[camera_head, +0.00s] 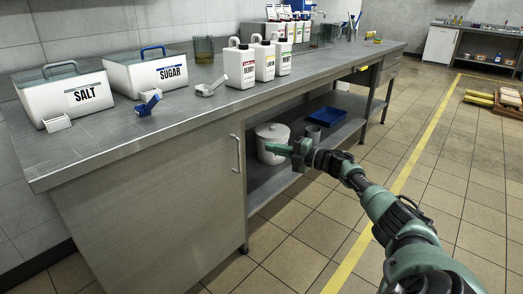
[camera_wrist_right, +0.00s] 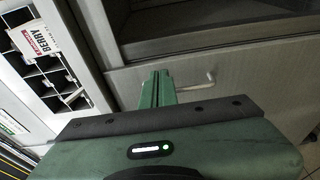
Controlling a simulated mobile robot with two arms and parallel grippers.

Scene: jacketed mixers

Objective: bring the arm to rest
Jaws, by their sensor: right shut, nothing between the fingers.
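My right arm comes in from the lower right of the head view. Its green right gripper (camera_head: 280,149) is shut and empty, in front of the open shelf below the counter and to the right of the cabinet door handle. In the right wrist view, the two green fingers of the right gripper (camera_wrist_right: 157,84) are pressed together with nothing between them. My left gripper is not in view.
The steel counter (camera_head: 110,135) carries a salt box (camera_head: 62,96), a sugar box (camera_head: 146,71) and white jugs (camera_head: 239,65). A white bucket (camera_head: 271,139) and a blue tray (camera_head: 328,116) stand on the shelf below. The tiled floor (camera_head: 300,240) is clear nearby.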

